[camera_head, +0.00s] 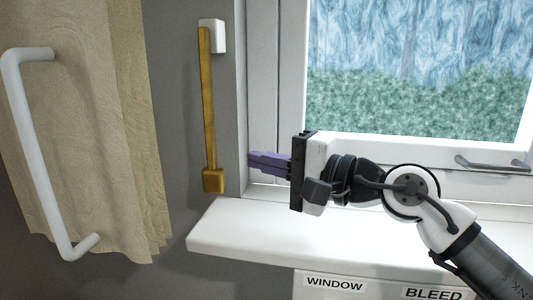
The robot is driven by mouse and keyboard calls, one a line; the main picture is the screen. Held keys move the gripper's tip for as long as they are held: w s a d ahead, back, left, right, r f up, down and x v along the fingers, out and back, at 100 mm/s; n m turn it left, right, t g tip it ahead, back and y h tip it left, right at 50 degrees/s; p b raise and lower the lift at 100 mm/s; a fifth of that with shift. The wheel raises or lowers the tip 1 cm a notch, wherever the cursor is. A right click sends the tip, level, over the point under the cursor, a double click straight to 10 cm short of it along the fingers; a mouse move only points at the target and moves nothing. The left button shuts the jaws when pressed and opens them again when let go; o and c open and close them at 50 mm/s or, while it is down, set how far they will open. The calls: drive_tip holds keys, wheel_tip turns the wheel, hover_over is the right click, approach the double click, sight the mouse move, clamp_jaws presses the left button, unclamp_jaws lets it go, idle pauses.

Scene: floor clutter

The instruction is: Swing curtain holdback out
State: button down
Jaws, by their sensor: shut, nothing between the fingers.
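The curtain holdback (208,105) is a long brass-coloured bar with a square block at its lower end. It hangs nearly straight down from a white wall bracket (213,36) on the grey wall left of the window. My gripper (250,162) points left with its purple fingers shut and empty. The fingertips are to the right of the holdback's lower end and a little above its block, with a visible gap between them. The beige curtain (100,120) hangs on the left, apart from the holdback.
A white curved handle (35,150) stands in front of the curtain. A white window sill (260,235) juts out below my gripper. The window frame (400,150) with a metal latch (490,165) is behind my arm. Labels (335,284) show below the sill.

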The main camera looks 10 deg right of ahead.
sight(209, 117)
drive_tip(key=p+x, duration=0.2)
drive_tip(key=x, duration=0.5)
drive_tip(key=shift+d, duration=0.1)
